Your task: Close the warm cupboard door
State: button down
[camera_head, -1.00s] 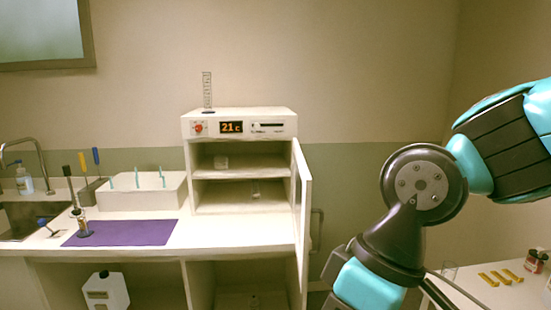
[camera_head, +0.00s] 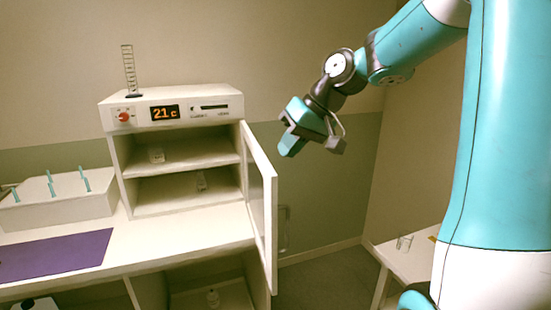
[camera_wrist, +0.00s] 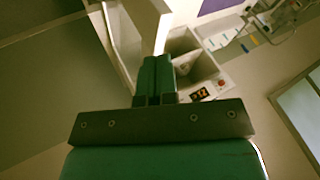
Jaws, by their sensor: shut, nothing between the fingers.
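The warm cupboard (camera_head: 175,113) is a white cabinet on the counter with a red knob and an orange "21c" display. Its white door (camera_head: 261,205) stands wide open, hinged at the right side and swung out towards me. My gripper (camera_head: 286,142) is shut and empty in the air to the right of the cupboard, above and right of the door's upper edge. In the wrist view my shut fingers (camera_wrist: 154,75) overlap the view of the door (camera_wrist: 146,20) and the cupboard (camera_wrist: 215,85); I cannot tell any contact.
A measuring cylinder (camera_head: 130,72) stands on top. A white rack (camera_head: 60,205) and purple mat (camera_head: 55,255) lie left on the counter. A side table (camera_head: 402,266) stands right.

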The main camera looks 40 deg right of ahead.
jog(key=d+r+m+t, duration=0.1)
jog(key=d+m, duration=0.1)
jog(key=d, duration=0.7)
jog(key=w+a+f+p, duration=0.4)
jog(key=w+a+f, duration=0.2)
jog(key=w+f, duration=0.1)
jog(key=shift+a+f+h, duration=0.3)
jog(key=shift+a+h, duration=0.1)
jog(key=shift+w, duration=0.1)
